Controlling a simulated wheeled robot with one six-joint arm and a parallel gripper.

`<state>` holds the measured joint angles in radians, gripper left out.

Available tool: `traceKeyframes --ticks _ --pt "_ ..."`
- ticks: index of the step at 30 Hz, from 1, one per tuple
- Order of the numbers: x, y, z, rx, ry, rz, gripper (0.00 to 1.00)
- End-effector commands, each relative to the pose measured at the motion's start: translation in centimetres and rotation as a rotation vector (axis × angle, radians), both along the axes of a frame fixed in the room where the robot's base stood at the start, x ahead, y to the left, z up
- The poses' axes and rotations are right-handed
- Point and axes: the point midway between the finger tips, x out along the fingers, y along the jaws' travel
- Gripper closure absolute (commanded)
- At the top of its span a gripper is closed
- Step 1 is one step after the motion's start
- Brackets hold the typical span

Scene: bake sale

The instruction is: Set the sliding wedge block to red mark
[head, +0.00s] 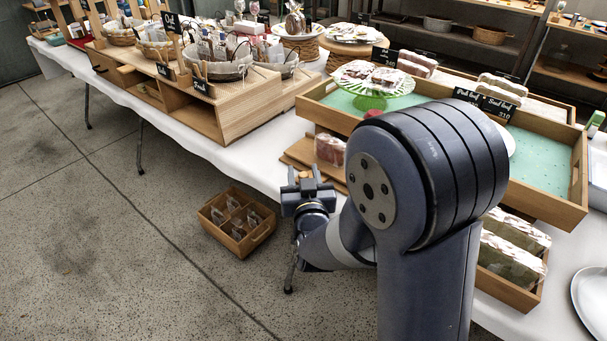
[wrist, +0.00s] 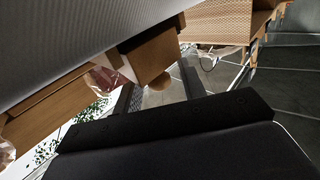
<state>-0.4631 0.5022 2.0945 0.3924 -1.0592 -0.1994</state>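My gripper (head: 304,176) is beside the front edge of the white-covered table, left of a packaged loaf on a wooden stand. In the wrist view its two fingers (wrist: 157,92) are apart. A small round wooden piece (wrist: 160,83) shows between them, with space on both sides; it seems to stick out from a wooden block (wrist: 150,57) just beyond. In the head view a small orange-brown piece (head: 304,175) shows between the fingertips. I cannot tell for sure whether this block is the sliding wedge block. I cannot make out a red mark.
The wooden stand (head: 300,154) holds a packaged loaf (head: 330,149). A large wooden tray (head: 560,211) with a green cake stand (head: 372,101) is behind my arm. A wooden crate (head: 258,238) stands on the floor below. Floor at left is clear.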

Motion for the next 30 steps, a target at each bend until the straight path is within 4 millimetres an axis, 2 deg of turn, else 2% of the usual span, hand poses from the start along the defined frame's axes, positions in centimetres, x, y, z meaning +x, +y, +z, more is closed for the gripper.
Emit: traceKeyframes --ticks 5,19,30 --pt "0.00 0.01 0.02 0.000 0.000 0.000 0.61" --pt "-0.02 0.01 0.04 0.000 -0.001 0.000 0.99" --pt "0.24 -0.18 -0.05 0.001 -0.002 -0.001 1.00"
